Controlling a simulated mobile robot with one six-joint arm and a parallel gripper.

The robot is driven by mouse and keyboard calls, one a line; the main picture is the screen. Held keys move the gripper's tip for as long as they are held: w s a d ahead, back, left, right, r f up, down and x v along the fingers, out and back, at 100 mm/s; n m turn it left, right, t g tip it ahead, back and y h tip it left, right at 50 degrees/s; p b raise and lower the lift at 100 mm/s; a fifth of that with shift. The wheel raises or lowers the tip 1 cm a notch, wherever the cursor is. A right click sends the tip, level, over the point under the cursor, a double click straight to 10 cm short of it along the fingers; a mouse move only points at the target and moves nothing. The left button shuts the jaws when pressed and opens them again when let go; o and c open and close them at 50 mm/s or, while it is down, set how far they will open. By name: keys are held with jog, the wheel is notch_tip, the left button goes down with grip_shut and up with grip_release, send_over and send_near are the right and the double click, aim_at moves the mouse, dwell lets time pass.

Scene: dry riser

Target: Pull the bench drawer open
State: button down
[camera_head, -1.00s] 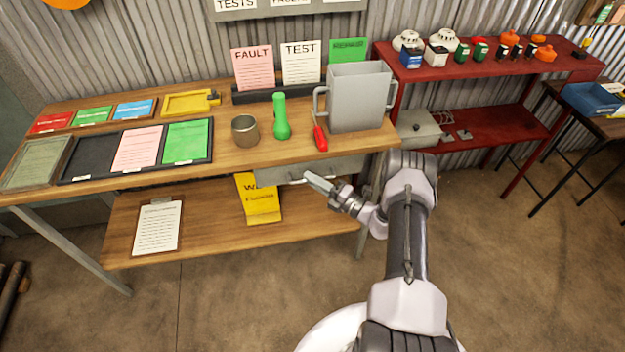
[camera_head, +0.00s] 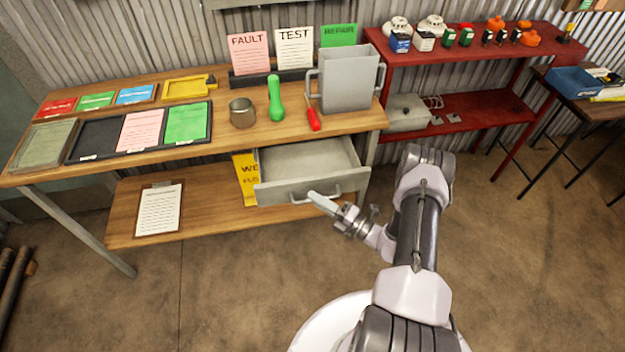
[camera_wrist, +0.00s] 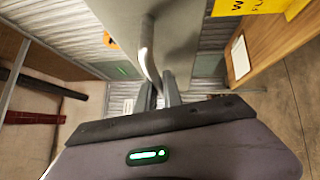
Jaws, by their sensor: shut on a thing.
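The grey bench drawer (camera_head: 310,163) is pulled well out from under the right part of the wooden bench (camera_head: 225,142). Its inside shows from above and looks empty. In the wrist view my gripper (camera_wrist: 160,95) is shut on a curved metal handle (camera_wrist: 148,55), which stands out from the grey drawer front (camera_wrist: 178,30).
On the bench top stand a metal cup (camera_head: 242,112), a green torch-like object (camera_head: 275,98), a red-handled tool (camera_head: 313,120) and a grey holder (camera_head: 347,80). A yellow sign (camera_head: 243,178) and a clipboard (camera_head: 159,210) are on the lower shelf. The floor ahead is clear.

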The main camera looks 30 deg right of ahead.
jog(key=s+a+p, duration=0.1)
jog(key=s, duration=0.4)
jog(key=shift+s+a, duration=0.3)
jog(key=shift+s, duration=0.1)
jog(key=c, duration=1.5)
grip_release()
jog(key=p+v, duration=0.1)
jog(key=v, duration=1.6)
jog(key=shift+s+d+r, duration=0.1)
jog(key=shift+s+d, duration=0.05)
